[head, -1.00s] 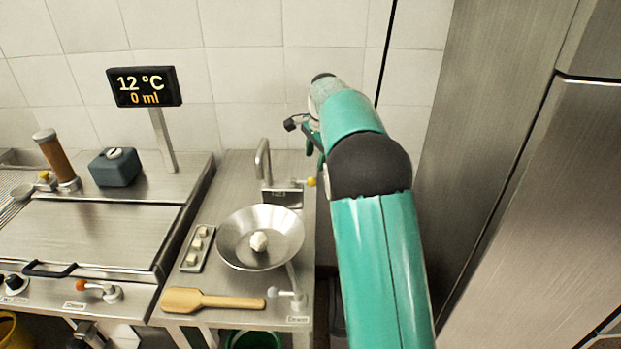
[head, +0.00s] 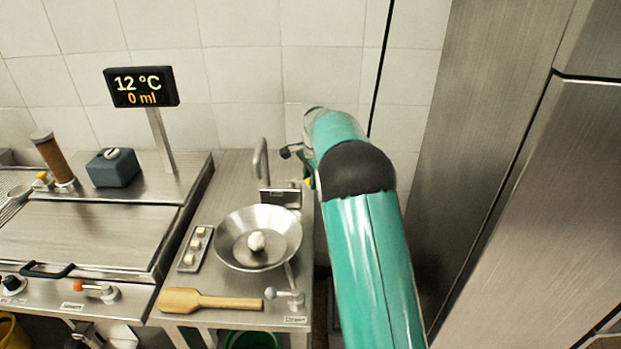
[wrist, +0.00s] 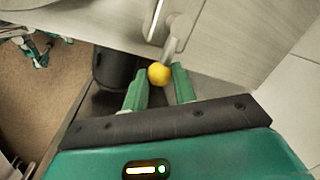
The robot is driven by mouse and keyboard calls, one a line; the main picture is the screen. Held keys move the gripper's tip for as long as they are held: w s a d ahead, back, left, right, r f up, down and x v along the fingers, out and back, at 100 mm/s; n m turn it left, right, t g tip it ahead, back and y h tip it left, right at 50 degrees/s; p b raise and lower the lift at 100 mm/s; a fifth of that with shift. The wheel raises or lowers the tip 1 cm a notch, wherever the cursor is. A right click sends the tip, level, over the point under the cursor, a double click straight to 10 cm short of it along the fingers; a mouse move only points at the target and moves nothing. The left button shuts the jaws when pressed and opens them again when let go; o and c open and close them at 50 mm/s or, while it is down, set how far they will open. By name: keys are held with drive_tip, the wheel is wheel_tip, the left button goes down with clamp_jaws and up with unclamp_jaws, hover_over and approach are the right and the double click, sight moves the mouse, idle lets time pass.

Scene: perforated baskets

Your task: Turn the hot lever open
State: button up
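A lever with a yellow ball knob (wrist: 159,74) shows in the wrist view, its metal stem running up from the knob. In the head view the knob (head: 308,182) shows beside the tap (head: 262,160), partly covered by my arm. My gripper (wrist: 158,84) is open in the wrist view, with one green finger on each side of the knob, near the fingertips. I cannot tell whether either finger touches it. In the head view my fingers are mostly hidden behind my arm.
A metal bowl (head: 232,222) with a white lump stands before the tap. A wooden paddle (head: 205,301) and a grey-knobbed lever (head: 285,295) are at the counter's front. A tall steel cabinet (head: 500,170) stands right of my arm.

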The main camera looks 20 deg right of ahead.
clamp_jaws()
drive_tip(key=shift+s+a, duration=0.1)
drive_tip(key=shift+s+a+m+g+h, duration=0.15)
drive_tip(key=shift+s+a+m+h, duration=0.5)
drive_tip(key=shift+m, duration=1.35)
drive_tip(key=shift+s+a+m+g, duration=0.1)
drive_tip(key=shift+s+a+m, duration=0.3)
drive_tip(key=shift+a+m, duration=1.05)
drive_tip(key=shift+s+a+m+g+h, duration=0.15)
drive_tip(key=shift+s+a+m+h, duration=0.25)
drive_tip(key=shift+m, duration=2.15)
drive_tip(key=shift+s+d, duration=0.1)
drive_tip(key=shift+d, duration=0.05)
